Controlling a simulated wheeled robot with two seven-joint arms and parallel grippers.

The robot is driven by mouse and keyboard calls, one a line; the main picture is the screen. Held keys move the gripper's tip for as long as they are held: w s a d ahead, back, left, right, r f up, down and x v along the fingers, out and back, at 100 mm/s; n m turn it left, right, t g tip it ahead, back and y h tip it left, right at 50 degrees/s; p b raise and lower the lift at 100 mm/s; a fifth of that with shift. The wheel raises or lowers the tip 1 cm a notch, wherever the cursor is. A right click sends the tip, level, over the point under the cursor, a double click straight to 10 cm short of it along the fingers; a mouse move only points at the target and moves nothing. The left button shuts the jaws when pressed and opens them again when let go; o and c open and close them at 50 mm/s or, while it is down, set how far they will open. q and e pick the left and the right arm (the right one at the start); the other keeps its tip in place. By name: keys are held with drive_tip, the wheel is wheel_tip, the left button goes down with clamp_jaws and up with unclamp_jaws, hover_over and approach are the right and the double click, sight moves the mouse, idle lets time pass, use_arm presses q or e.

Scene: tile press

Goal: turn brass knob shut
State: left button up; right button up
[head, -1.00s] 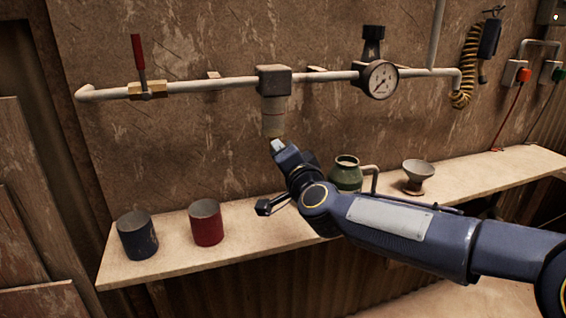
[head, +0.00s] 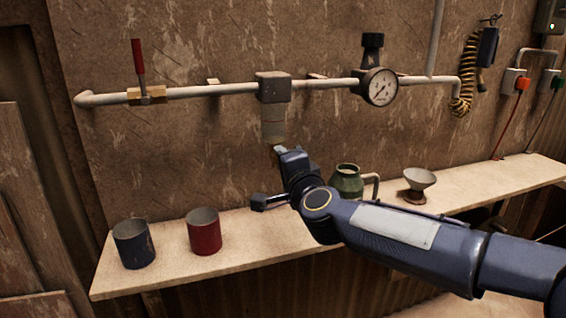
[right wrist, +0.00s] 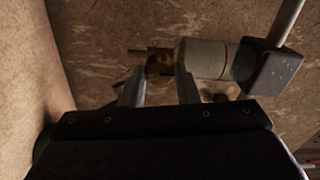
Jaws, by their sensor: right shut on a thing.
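The brass knob (right wrist: 159,64) sits at the lower end of the pale filter bowl (head: 273,122), which hangs under a dark block (head: 273,87) on the wall pipe. In the right wrist view the bowl (right wrist: 207,59) also shows, with a thin red line around it. My right gripper (right wrist: 159,80) is shut on the brass knob, one finger on each side. In the head view my right gripper (head: 280,150) is directly below the bowl and hides most of the knob. My left gripper is not in view.
The pipe carries a red-handled valve (head: 139,72) at left and a pressure gauge (head: 380,87) at right. On the shelf (head: 170,275) below stand a dark blue cup (head: 134,245), a red cup (head: 204,233), a green jug (head: 346,182) and a funnel-shaped cup (head: 419,182).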

drive_tip(key=o, duration=1)
drive_tip(key=shift+c, duration=0.2)
drive_tip(key=shift+s, duration=0.1)
drive_tip(key=v, duration=0.7)
drive_tip(key=shift+s, duration=0.3)
drive_tip(key=shift+d, duration=0.15)
drive_tip(key=s+d+f+n+g+h, duration=0.1)
drive_tip(key=s+d+f+n+g, duration=0.4)
drive_tip(key=s+f, duration=0.4)
drive_tip(key=s+d+f+n+g, duration=0.25)
drive_tip(key=s+d+f, duration=0.45)
drive_tip(key=s, duration=0.4)
drive_tip(key=s+d+f+n+g+h, duration=0.1)
drive_tip(key=s+d+f+n+g, duration=0.25)
drive_tip(key=s+d+f, duration=0.4)
wheel_tip(320, 180, up, 16)
drive_tip(key=s+a+p, duration=0.2)
drive_tip(key=p, duration=1.3)
drive_tip(key=shift+f+g, duration=0.2)
drive_tip(key=shift+g, duration=0.1)
